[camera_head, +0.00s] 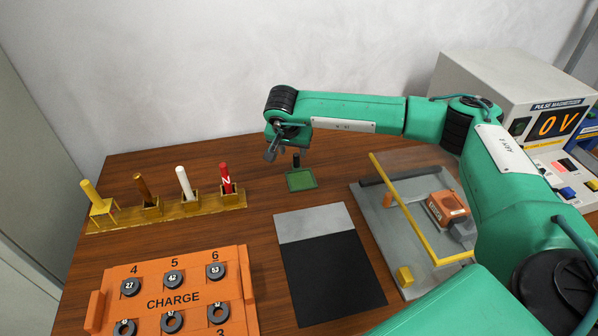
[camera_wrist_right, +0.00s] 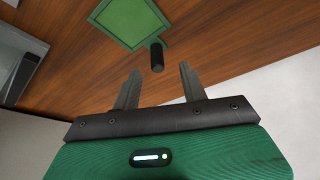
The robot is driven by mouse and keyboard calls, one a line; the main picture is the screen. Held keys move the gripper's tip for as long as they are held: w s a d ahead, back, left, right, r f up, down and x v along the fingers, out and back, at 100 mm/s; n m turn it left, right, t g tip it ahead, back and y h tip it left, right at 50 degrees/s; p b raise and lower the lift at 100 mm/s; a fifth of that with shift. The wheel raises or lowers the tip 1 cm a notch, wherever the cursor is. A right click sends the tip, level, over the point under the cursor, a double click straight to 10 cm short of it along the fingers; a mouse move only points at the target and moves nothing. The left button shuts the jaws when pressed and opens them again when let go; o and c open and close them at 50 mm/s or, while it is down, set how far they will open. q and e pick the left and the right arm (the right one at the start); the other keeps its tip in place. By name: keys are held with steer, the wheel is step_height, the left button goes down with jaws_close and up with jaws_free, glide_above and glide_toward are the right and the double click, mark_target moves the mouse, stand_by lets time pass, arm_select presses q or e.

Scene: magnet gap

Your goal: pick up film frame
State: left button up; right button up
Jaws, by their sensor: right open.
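The film frame (camera_head: 301,180) is a small green square with a darker green rim and a black upright handle (camera_head: 297,160) at its back edge. It lies on the wooden table, behind the grey and black mat. My right gripper (camera_head: 288,151) is open and empty close to the handle, pointing down toward it. In the right wrist view the film frame (camera_wrist_right: 130,20) is at the top, and its black handle (camera_wrist_right: 157,57) shows just beyond and between the two fingertips (camera_wrist_right: 159,68). I see no contact. My left gripper is not in view.
A brass rack (camera_head: 165,212) with yellow, brown, white and red sticks stands to the left. An orange CHARGE tray (camera_head: 240,290) with dark rings is at the front left. A grey plate (camera_head: 385,230) with a yellow bar is to the right, by a pulse magnetizer box (camera_head: 490,75).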

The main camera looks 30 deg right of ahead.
mark_target(296, 156)
steer(key=shift+x, duration=0.95)
steer(key=x, duration=0.1)
steer(key=p+x, duration=0.1)
steer(key=x, duration=0.1)
steer(key=shift+w+d+f, duration=0.1)
steer(key=shift+d+f, duration=0.05)
steer(key=shift+d, duration=0.2)
steer(key=shift+w+d+f, duration=0.1)
steer(key=shift+w+f, duration=0.05)
steer(key=shift+f, duration=0.3)
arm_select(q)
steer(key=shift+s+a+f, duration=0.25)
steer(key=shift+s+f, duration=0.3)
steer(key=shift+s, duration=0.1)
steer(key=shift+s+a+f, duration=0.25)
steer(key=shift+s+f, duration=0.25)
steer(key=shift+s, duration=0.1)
arm_select(e)
jaws_close()
